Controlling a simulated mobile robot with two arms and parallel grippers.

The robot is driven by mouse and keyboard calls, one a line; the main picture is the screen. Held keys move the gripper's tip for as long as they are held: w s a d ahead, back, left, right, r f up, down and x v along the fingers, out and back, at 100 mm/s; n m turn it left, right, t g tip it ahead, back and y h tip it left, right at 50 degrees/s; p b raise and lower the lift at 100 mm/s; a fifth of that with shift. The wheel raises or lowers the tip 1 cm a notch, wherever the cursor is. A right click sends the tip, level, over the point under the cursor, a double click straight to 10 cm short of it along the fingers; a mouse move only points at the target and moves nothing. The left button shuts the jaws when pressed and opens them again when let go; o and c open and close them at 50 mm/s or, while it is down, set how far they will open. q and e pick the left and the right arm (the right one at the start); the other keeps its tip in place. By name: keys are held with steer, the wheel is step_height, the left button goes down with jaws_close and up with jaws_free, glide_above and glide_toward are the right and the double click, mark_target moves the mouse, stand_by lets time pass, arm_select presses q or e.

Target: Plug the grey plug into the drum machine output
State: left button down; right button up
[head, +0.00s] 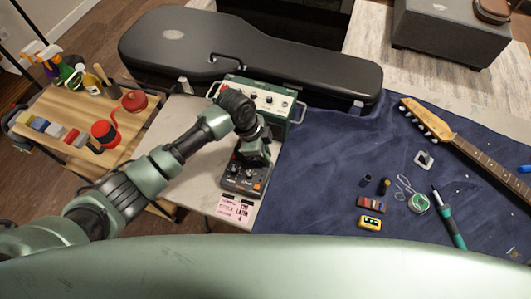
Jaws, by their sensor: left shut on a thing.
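The drum machine (236,180), a small dark box with knobs and an orange button, sits near the front of the grey table strip in the head view. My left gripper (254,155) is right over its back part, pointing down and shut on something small. The held thing is hidden by the hand, and I take it to be the grey plug. The output socket is also hidden, so I cannot tell whether the plug touches it. My right gripper is not in view.
A green amplifier box (290,112) stands just behind the drum machine. A black guitar case (310,68) lies at the back. A pink note (236,208) lies in front. A blue cloth (325,150) with a guitar neck (478,160) and small tools covers the right side.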

arm_select(q)
steer(key=shift+f+b, duration=0.35)
steer(key=shift+f, duration=0.4)
steer(key=c, duration=1.4)
jaws_free()
steer(key=o, duration=0.4)
steer(key=shift+o, duration=0.2)
step_height(320, 180, up, 8)
steer(key=p, duration=0.8)
steer(key=shift+r, duration=0.1)
